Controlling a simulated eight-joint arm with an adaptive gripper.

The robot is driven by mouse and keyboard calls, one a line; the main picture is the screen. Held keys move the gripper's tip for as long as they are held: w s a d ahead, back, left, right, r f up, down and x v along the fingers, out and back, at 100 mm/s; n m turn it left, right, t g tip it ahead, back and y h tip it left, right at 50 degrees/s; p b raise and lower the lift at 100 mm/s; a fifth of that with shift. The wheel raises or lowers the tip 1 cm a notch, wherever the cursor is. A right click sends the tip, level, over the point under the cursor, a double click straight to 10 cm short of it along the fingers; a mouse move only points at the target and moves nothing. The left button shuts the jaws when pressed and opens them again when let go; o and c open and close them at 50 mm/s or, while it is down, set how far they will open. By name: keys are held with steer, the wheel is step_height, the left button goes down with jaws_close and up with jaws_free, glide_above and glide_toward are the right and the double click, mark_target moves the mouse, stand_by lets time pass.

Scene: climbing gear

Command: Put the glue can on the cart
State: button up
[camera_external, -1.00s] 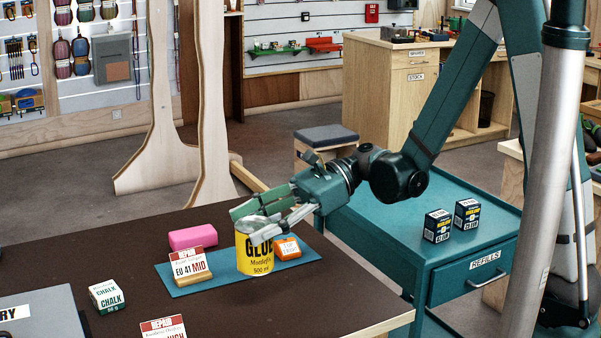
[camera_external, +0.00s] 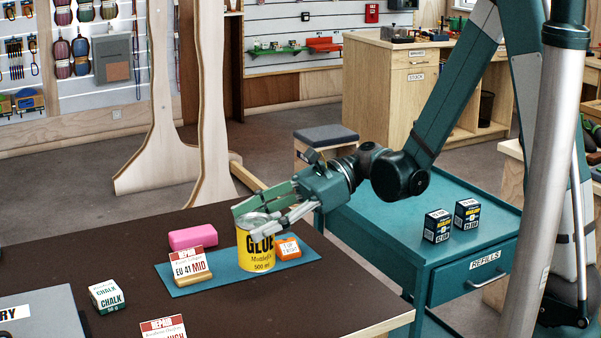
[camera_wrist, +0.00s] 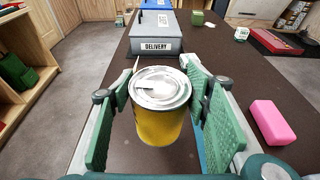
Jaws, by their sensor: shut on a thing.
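The glue can (camera_external: 257,249) is yellow with a silver lid and stands upright at the blue mat on the brown table in the external view. My gripper (camera_external: 262,213) reaches down to it from the upper right and is shut on it. In the wrist view the can (camera_wrist: 158,108) sits between the green finger pads of my gripper (camera_wrist: 160,105). Whether its base touches the mat is hard to tell. The teal cart (camera_external: 375,231) stands right of the table, with two dark boxes (camera_external: 437,226) (camera_external: 467,214) on its right part and bare top in front and left.
A pink block (camera_external: 193,237), an EU 41 MID card (camera_external: 190,265) and an orange box (camera_external: 288,248) lie close around the can. A chalk box (camera_external: 107,296) and a grey delivery box (camera_external: 40,318) are at the left. A stool (camera_external: 326,138) stands behind the cart.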

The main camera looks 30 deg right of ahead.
steer(key=w+d+r+m+t+h, duration=0.25)
steer(key=w+d+m+t, duration=0.45)
steer(key=w+d, duration=1.5)
steer(key=w+d+r+m+t+h, duration=0.1)
steer(key=w+d+m+t+h, duration=0.1)
steer(key=d, duration=1.4)
steer(key=w+d+m+t+h+p, duration=0.1)
steer(key=w+d+m+t+h, duration=0.2)
steer(key=d, duration=1.2)
steer(key=shift+w+d+r+t+p, duration=0.2)
steer(key=shift+d+r+t+p, duration=0.1)
steer(key=shift+d+r, duration=0.1)
step_height(320, 180, down, 6)
steer(key=b, duration=0.1)
steer(key=shift+f+b, duration=0.15)
steer(key=shift+b, duration=0.15)
steer(key=shift+f+b, duration=0.45)
steer(key=shift+f, duration=1.4)
steer(key=shift+f, duration=0.2)
